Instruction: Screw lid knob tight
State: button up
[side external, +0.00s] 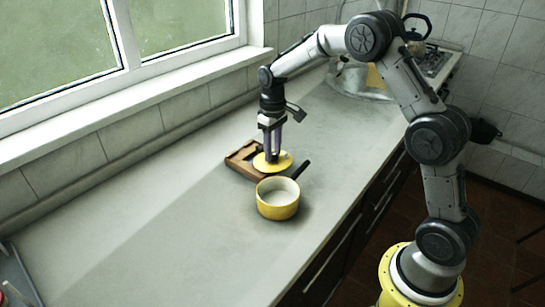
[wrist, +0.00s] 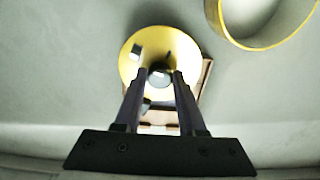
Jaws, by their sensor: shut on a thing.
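The yellow lid (side external: 285,162) lies partly over a brown wooden tray or box (side external: 239,157), and its disc shows in the wrist view (wrist: 133,77). A dark knob with a pale top (wrist: 160,73) is at the middle of the lid. My gripper (side external: 272,158) points straight down at the lid's centre. In the wrist view its two fingers (wrist: 161,80) are closed on either side of the knob. The fingers hide the knob in the side view. I cannot tell how tightly the knob sits on the lid.
A yellow pot (side external: 277,206) with a white inside and a dark handle stands just in front of the lid; its rim shows in the wrist view (wrist: 262,46). The grey counter (side external: 170,235) is clear to the left.

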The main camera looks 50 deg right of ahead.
aim_at(273, 153)
jog(key=m, duration=0.9)
jog(key=shift+s+f, duration=0.1)
jog(key=o, duration=1.5)
jog(key=shift+r, duration=3.65)
